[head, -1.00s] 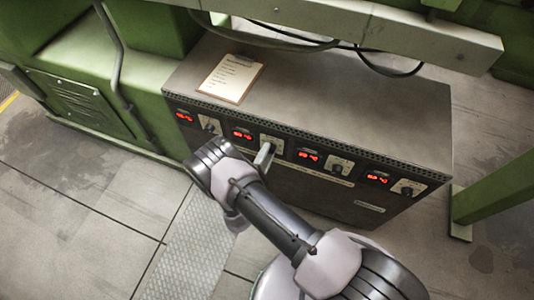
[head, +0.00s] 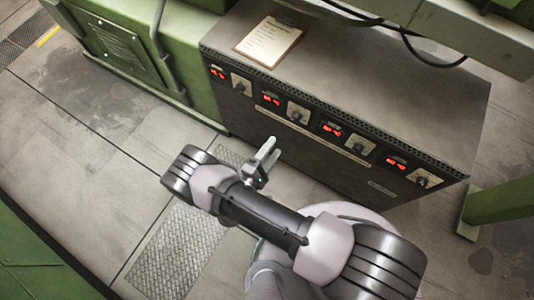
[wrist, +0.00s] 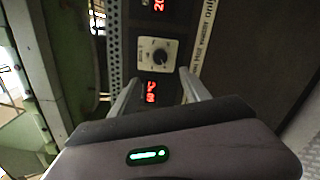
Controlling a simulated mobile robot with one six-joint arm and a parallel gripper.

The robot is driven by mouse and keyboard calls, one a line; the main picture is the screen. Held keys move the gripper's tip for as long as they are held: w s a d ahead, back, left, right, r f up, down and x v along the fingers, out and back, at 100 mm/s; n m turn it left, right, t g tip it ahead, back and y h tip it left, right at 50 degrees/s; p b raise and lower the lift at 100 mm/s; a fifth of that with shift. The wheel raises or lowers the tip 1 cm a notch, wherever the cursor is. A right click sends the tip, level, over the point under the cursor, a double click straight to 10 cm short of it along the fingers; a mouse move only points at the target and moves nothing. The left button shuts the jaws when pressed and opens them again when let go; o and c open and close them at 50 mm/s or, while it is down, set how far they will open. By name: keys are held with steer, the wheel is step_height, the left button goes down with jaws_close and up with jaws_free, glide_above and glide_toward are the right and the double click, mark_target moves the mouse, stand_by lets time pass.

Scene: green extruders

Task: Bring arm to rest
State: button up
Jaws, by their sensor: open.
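My gripper (head: 268,154) is open and empty in the head view. It is in front of the dark control box (head: 330,70), apart from its front panel. My arm reaches from the lower right toward the left, with the wrist bent toward the box. In the wrist view, the two pale fingers (wrist: 158,88) stand apart with nothing between them. Beyond them shows a control knob (wrist: 158,52) on a light plate, with red digits (wrist: 150,92) beside it.
The box front carries several knobs and red displays (head: 332,129). A clipboard (head: 269,40) lies on top. Green machinery (head: 110,45) stands at the left, and a green beam (head: 500,207) at the right. A checkered plate (head: 170,255) lies in the grey floor, which is clear at left.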

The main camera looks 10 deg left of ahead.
steer(key=v, duration=0.4)
